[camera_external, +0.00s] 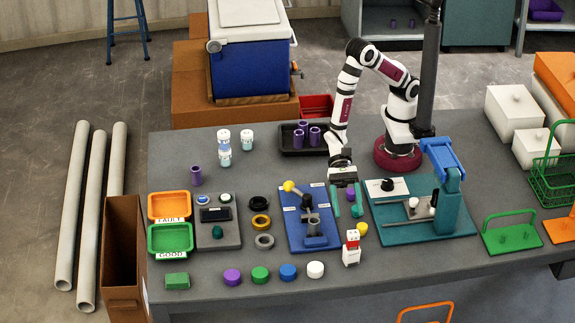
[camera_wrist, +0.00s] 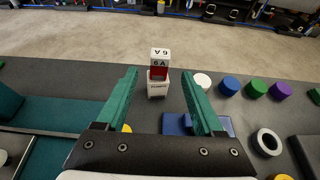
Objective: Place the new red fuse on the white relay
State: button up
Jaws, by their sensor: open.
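The white relay (camera_external: 351,259) stands upright near the table's front edge, right of the blue board. A red fuse (camera_external: 352,244) with white labelled faces sits on top of it and looks upright. In the wrist view the white relay (camera_wrist: 158,89) is below and the red fuse (camera_wrist: 159,73) above it, its white faces marked with lettering. Whether the fuse is fully seated I cannot tell. My gripper (camera_external: 347,212) is open and empty, its green fingers apart, behind the relay. In the wrist view the stack appears between the two fingertips, beyond them.
A blue board (camera_external: 293,235) with a lever lies left of my gripper; a teal fixture (camera_external: 455,215) stands to the right. A yellow ball (camera_external: 362,228) lies close behind the relay. A white disc (camera_external: 316,269) is left of it. Bare tabletop lies to the relay's front right.

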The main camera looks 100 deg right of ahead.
jog(key=s+d+r+n+g, duration=0.35)
jog(key=d+r+n, duration=0.25)
jog(key=d+r, duration=0.3)
jog(key=s+d+r+n+t+h, duration=0.1)
jog(key=s+d+n+h, duration=0.2)
jog(key=d, duration=0.9)
jog(key=s+d+n+t+h, duration=0.2)
jog(key=s+d+h, duration=0.4)
jog(key=d, duration=0.7)
jog(key=n+h, duration=0.1)
jog(key=h, duration=0.1)
jog(key=shift+s+d+r+h, duration=0.15)
jog(key=shift+s+r+h, duration=0.15)
jog(key=shift+s+r, duration=0.05)
